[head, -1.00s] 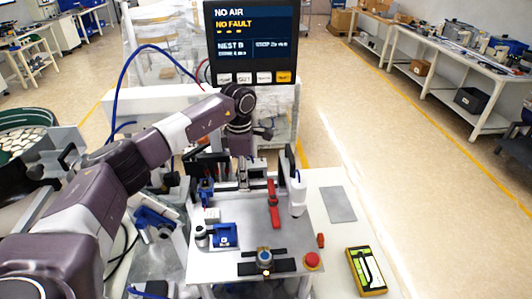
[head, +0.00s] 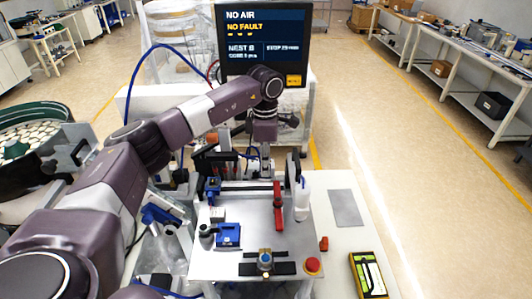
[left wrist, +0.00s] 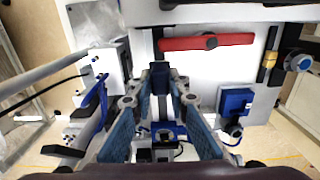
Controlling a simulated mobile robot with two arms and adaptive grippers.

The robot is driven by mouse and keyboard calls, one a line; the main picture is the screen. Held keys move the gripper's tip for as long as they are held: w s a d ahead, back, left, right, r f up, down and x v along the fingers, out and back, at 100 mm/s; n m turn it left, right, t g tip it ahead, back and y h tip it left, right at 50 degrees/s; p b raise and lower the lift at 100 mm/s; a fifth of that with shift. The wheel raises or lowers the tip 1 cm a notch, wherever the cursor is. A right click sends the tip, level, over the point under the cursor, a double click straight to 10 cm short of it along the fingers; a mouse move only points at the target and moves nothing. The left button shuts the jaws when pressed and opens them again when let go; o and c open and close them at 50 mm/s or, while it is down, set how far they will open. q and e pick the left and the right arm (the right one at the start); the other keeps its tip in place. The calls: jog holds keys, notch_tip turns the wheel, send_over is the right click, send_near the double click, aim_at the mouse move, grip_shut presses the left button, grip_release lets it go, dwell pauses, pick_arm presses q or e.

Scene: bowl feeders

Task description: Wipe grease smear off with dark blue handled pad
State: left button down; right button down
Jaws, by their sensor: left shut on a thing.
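My left gripper (left wrist: 160,98) is shut in the left wrist view, its blue-grey fingers closing in from both sides on a dark blue block (left wrist: 160,78), which looks like the pad's handle. The pad's wiping face is hidden. In the head view my left arm reaches over the back of the fixture plate (head: 240,203), with its wrist in front of the screen's lower edge; the gripper there is small and cluttered. I cannot make out the grease smear in either view. My right gripper is not in view.
A red handle (head: 278,205) and a white bottle (head: 302,200) stand at the plate's right side. A blue block (head: 228,234), a red button (head: 312,265) and a yellow-green device (head: 368,275) are nearer. The screen (head: 262,45) rises behind. A grey sheet (head: 345,208) lies on the right.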

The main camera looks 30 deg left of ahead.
pick_arm(q)
jog(key=shift+r, duration=0.6)
jog(key=shift+w+d+r, duration=0.1)
jog(key=shift+w+r, duration=0.05)
jog(key=shift+r, duration=0.05)
jog(key=shift+w+d+r, duration=0.1)
jog(key=shift+r, duration=0.7)
